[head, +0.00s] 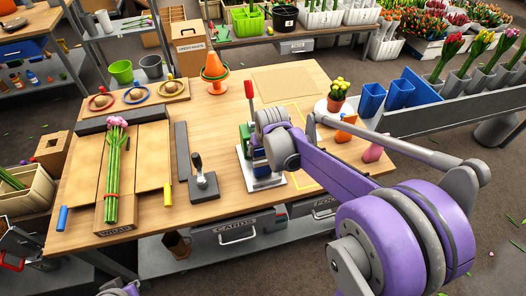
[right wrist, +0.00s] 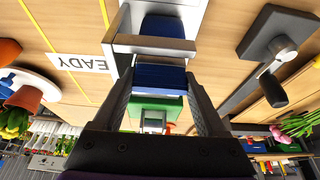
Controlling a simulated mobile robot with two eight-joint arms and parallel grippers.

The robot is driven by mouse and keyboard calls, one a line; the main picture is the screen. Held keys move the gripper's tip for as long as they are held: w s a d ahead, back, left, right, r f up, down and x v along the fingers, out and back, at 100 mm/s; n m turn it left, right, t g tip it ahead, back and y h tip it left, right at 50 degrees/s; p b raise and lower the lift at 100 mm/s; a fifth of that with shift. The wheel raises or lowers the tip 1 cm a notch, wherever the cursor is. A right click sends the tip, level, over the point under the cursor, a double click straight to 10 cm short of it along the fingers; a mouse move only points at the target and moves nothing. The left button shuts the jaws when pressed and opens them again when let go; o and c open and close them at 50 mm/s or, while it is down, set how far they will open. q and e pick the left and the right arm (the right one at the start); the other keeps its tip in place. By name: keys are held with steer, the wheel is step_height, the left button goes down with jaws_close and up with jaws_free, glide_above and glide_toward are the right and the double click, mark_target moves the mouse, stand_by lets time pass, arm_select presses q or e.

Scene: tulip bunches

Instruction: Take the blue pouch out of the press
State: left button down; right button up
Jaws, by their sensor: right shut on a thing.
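The press (head: 244,135) stands on the table, with a green body, a red-topped lever and a pale base. My right gripper (right wrist: 160,80) reaches into it from the right and is shut on the blue pouch (right wrist: 160,74). In the right wrist view the pouch lies between the two fingertips, beside a silver bar of the press, with the green body (right wrist: 150,103) close by. More blue (right wrist: 163,26) shows beyond the bar; I cannot tell whether it is the same pouch. In the head view my right wrist hides much of the press.
A black lever tool (head: 202,180) stands left of the press. A READY label (right wrist: 85,63) and yellow outline lie beside the press. A potted plant (head: 336,98) and pink object (head: 372,153) stand right.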

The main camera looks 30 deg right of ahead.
steer(key=shift+w+d, duration=0.15)
steer(key=shift+w, duration=0.5)
steer(key=shift+w+d, duration=0.15)
steer(key=shift+w, duration=0.45)
